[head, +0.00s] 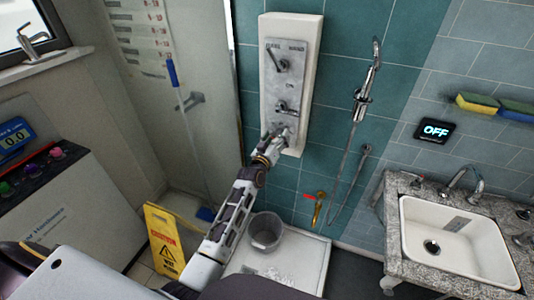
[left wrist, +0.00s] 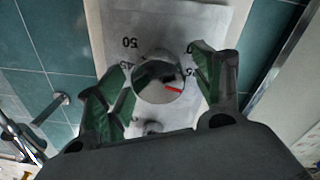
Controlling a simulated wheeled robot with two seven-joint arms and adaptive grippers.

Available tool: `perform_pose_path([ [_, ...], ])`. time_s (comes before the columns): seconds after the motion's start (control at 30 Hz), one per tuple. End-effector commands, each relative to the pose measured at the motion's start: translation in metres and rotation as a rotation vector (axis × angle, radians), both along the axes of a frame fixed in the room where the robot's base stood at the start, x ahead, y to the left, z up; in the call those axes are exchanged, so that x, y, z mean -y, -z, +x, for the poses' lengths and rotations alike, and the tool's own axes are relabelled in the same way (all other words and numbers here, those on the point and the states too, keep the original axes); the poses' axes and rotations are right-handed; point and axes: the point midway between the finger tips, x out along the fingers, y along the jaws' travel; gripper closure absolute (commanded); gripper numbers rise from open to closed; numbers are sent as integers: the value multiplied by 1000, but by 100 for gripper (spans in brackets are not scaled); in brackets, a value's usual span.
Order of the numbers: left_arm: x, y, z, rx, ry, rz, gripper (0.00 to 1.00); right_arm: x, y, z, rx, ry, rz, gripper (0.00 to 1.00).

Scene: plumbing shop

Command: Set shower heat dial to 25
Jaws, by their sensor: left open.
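The shower panel (head: 292,85) is a white, upright box with a grey plate on the teal tile wall. It carries several metal handles. My left gripper (head: 277,138) is at its lower part and hides what lies behind it. In the left wrist view, a round metallic heat dial (left wrist: 158,80) with a red mark sits on the pale plate, with numbers around it that look upside down, "50" among them. My left gripper (left wrist: 160,88) is open, with one green-padded finger on each side of the dial. I cannot tell whether they touch it. My right gripper is not in view.
A hand shower (head: 372,70) hangs right of the panel. Below are a grey bucket (head: 265,231), a white shower tray (head: 318,262) and a yellow wet-floor sign (head: 163,240). A sink (head: 455,235) stands at right. A black display (head: 435,131) reads "OFF".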

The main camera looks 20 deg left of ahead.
Motion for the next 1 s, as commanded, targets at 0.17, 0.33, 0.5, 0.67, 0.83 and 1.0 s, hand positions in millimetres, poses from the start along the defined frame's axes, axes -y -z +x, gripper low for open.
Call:
perform_pose_path([
  [0.17, -1, 1, -15, 0, 0, 0, 33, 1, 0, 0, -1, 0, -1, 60],
  [0.33, -2, 2, -30, -1, -1, 1, 33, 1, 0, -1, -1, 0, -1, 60],
  [0.5, -3, 2, -45, 0, 0, 1, 33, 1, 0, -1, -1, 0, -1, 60],
  [0.67, -4, 2, -59, 0, -1, 1, 33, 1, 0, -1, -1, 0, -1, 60],
  [0.83, -5, 3, -74, -1, -1, 1, 33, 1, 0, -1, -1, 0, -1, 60],
  [1.0, -6, 3, -89, 0, 0, 0, 33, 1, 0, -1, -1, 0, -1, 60],
])
